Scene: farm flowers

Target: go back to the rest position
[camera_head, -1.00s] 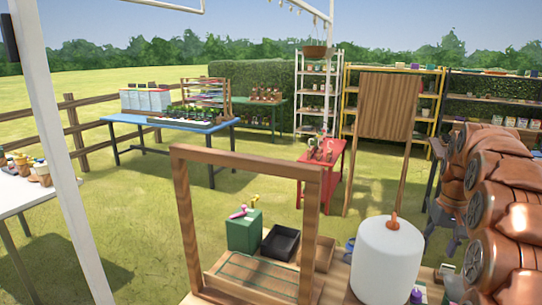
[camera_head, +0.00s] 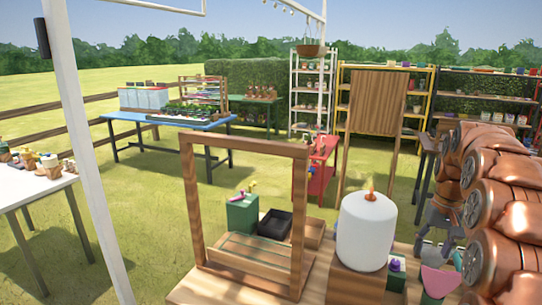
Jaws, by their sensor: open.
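My copper-coloured arm (camera_head: 500,200) is folded along the right edge of the head view. My gripper (camera_head: 436,246) hangs near the right side, a grey and copper shape beyond the wooden workbench's right part, partly hidden by the arm links. It looks open, and I see nothing held in it.
On the wooden workbench (camera_head: 345,287) stand a wooden frame (camera_head: 188,205), a white cylinder with an orange tip (camera_head: 365,235), a green box (camera_head: 241,215), a black tray (camera_head: 274,224) and a pink item (camera_head: 438,280). A blue table (camera_head: 160,118) and a white table (camera_head: 30,192) stand left. Grass lies between.

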